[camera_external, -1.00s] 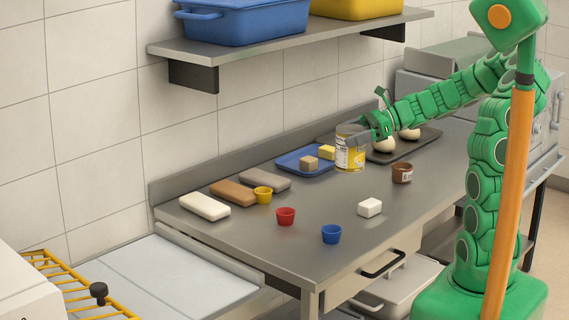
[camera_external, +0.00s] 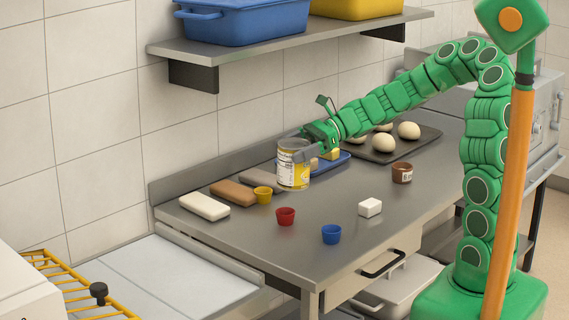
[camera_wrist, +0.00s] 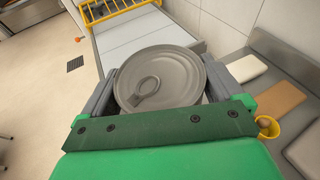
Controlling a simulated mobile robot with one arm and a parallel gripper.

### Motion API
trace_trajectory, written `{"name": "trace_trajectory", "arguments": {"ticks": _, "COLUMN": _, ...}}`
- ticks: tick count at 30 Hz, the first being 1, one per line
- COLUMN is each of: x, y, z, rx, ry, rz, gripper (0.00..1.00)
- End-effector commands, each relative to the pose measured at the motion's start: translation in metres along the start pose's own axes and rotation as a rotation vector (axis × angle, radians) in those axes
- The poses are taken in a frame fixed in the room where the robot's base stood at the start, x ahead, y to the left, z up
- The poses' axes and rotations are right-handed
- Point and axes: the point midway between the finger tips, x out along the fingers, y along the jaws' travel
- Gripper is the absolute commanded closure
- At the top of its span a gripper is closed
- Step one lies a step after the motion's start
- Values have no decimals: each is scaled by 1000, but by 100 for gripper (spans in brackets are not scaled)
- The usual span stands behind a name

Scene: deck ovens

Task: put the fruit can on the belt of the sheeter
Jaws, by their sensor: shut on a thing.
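The fruit can (camera_external: 292,168), a tin with a yellow and white label, is upright in my gripper (camera_external: 305,155) over the steel table, in front of the blue tray. The external view does not show clearly whether its base touches the table. In the wrist view the can's grey lid with a pull ring (camera_wrist: 160,78) fills the space between my two grey fingers, which are shut on its sides. The sheeter's pale belt (camera_external: 165,285) lies at the lower left, beyond the table's left end. It also shows in the wrist view (camera_wrist: 135,32).
Long blocks in white (camera_external: 204,206), brown (camera_external: 233,192) and grey (camera_external: 264,180) lie along the wall side. Small yellow (camera_external: 263,195), red (camera_external: 285,216) and blue (camera_external: 331,234) cups stand nearer. A yellow guard rack (camera_external: 75,287) borders the belt's far left.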

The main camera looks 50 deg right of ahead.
Motion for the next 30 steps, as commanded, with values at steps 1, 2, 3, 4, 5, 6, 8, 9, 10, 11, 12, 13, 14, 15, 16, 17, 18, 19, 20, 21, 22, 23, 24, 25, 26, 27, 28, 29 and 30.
{"name": "trace_trajectory", "arguments": {"ticks": 1, "x": 10, "y": 6, "z": 4, "rx": -4, "ry": -2, "rz": 16, "gripper": 66}}
{"name": "trace_trajectory", "arguments": {"ticks": 2, "x": 15, "y": 8, "z": 5, "rx": -6, "ry": -2, "rz": 23, "gripper": 66}}
{"name": "trace_trajectory", "arguments": {"ticks": 3, "x": 23, "y": 12, "z": 8, "rx": -9, "ry": -3, "rz": 34, "gripper": 66}}
{"name": "trace_trajectory", "arguments": {"ticks": 4, "x": 28, "y": 15, "z": 9, "rx": -11, "ry": -3, "rz": 41, "gripper": 66}}
{"name": "trace_trajectory", "arguments": {"ticks": 5, "x": 33, "y": 18, "z": 11, "rx": -13, "ry": -3, "rz": 49, "gripper": 66}}
{"name": "trace_trajectory", "arguments": {"ticks": 6, "x": 40, "y": 22, "z": 13, "rx": -15, "ry": -3, "rz": 59, "gripper": 66}}
{"name": "trace_trajectory", "arguments": {"ticks": 8, "x": 50, "y": 28, "z": 16, "rx": -19, "ry": -3, "rz": 74, "gripper": 66}}
{"name": "trace_trajectory", "arguments": {"ticks": 9, "x": 57, "y": 33, "z": 18, "rx": -22, "ry": -3, "rz": 84, "gripper": 66}}
{"name": "trace_trajectory", "arguments": {"ticks": 10, "x": 62, "y": 36, "z": 19, "rx": -24, "ry": -3, "rz": 91, "gripper": 66}}
{"name": "trace_trajectory", "arguments": {"ticks": 11, "x": 67, "y": 39, "z": 21, "rx": -26, "ry": -2, "rz": 98, "gripper": 66}}
{"name": "trace_trajectory", "arguments": {"ticks": 12, "x": 74, "y": 44, "z": 22, "rx": -29, "ry": -2, "rz": 108, "gripper": 66}}
{"name": "trace_trajectory", "arguments": {"ticks": 13, "x": 79, "y": 47, "z": 24, "rx": -31, "ry": -2, "rz": 115, "gripper": 66}}
{"name": "trace_trajectory", "arguments": {"ticks": 14, "x": 84, "y": 51, "z": 25, "rx": -33, "ry": -1, "rz": 123, "gripper": 66}}
{"name": "trace_trajectory", "arguments": {"ticks": 15, "x": 90, "y": 56, "z": 27, "rx": -35, "ry": -1, "rz": 132, "gripper": 66}}
{"name": "trace_trajectory", "arguments": {"ticks": 16, "x": 96, "y": 60, "z": 29, "rx": -37, "ry": -1, "rz": 140, "gripper": 66}}
{"name": "trace_trajectory", "arguments": {"ticks": 17, "x": 100, "y": 63, "z": 30, "rx": -39, "ry": -1, "rz": 147, "gripper": 66}}
{"name": "trace_trajectory", "arguments": {"ticks": 18, "x": 107, "y": 69, "z": 32, "rx": -42, "ry": 0, "rz": 158, "gripper": 66}}
{"name": "trace_trajectory", "arguments": {"ticks": 19, "x": 111, "y": 73, "z": 33, "rx": -44, "ry": 0, "rz": 165, "gripper": 66}}
{"name": "trace_trajectory", "arguments": {"ticks": 20, "x": 116, "y": 77, "z": 35, "rx": -46, "ry": 0, "rz": 173, "gripper": 66}}
{"name": "trace_trajectory", "arguments": {"ticks": 21, "x": 122, "y": 83, "z": 37, "rx": -48, "ry": 0, "rz": 183, "gripper": 66}}
{"name": "trace_trajectory", "arguments": {"ticks": 22, "x": 127, "y": 87, "z": 38, "rx": -50, "ry": 0, "rz": 191, "gripper": 66}}
{"name": "trace_trajectory", "arguments": {"ticks": 23, "x": 131, "y": 92, "z": 39, "rx": -51, "ry": 0, "rz": 199, "gripper": 66}}
{"name": "trace_trajectory", "arguments": {"ticks": 24, "x": 138, "y": 98, "z": 41, "rx": -54, "ry": 0, "rz": 210, "gripper": 66}}
{"name": "trace_trajectory", "arguments": {"ticks": 25, "x": 142, "y": 102, "z": 42, "rx": -56, "ry": 0, "rz": 218, "gripper": 66}}
{"name": "trace_trajectory", "arguments": {"ticks": 26, "x": 146, "y": 107, "z": 44, "rx": -58, "ry": 1, "rz": 225, "gripper": 66}}
{"name": "trace_trajectory", "arguments": {"ticks": 27, "x": 152, "y": 113, "z": 45, "rx": -60, "ry": 1, "rz": 236, "gripper": 66}}
{"name": "trace_trajectory", "arguments": {"ticks": 28, "x": 156, "y": 118, "z": 47, "rx": -62, "ry": 1, "rz": 243, "gripper": 66}}
{"name": "trace_trajectory", "arguments": {"ticks": 29, "x": 161, "y": 122, "z": 48, "rx": -64, "ry": 2, "rz": 251, "gripper": 66}}
{"name": "trace_trajectory", "arguments": {"ticks": 30, "x": 166, "y": 129, "z": 49, "rx": -66, "ry": 3, "rz": 261, "gripper": 66}}
